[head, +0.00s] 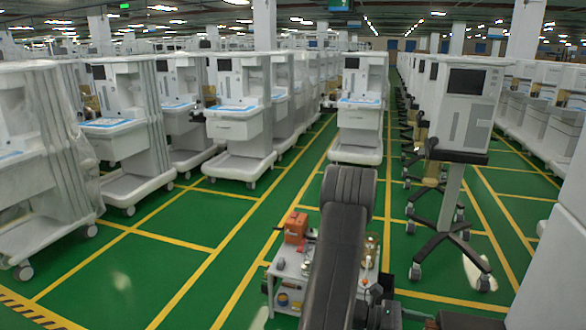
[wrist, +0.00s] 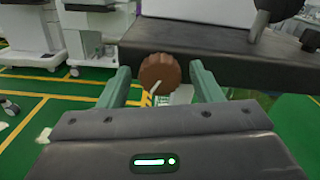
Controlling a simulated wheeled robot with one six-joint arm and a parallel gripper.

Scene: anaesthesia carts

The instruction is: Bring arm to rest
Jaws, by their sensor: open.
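My gripper (wrist: 160,68) shows in the wrist view with its two grey-green fingers apart. A round brown ribbed knob-like thing (wrist: 159,73) shows between the fingers in the picture, with a thin pale pointer at its lower edge. I cannot tell whether it is between the fingers or beyond them; no finger visibly touches it. In the head view my dark arm (head: 338,250) rises at the lower middle, its padded bend uppermost. My gripper cannot be made out in the head view.
White anaesthesia carts (head: 240,125) stand in rows on both sides. A monitor cart (head: 465,105) on a black wheeled base stands close at right. An orange box (head: 296,228) sits on a white surface (head: 290,262) beside my arm. Green floor with yellow lines is clear at left.

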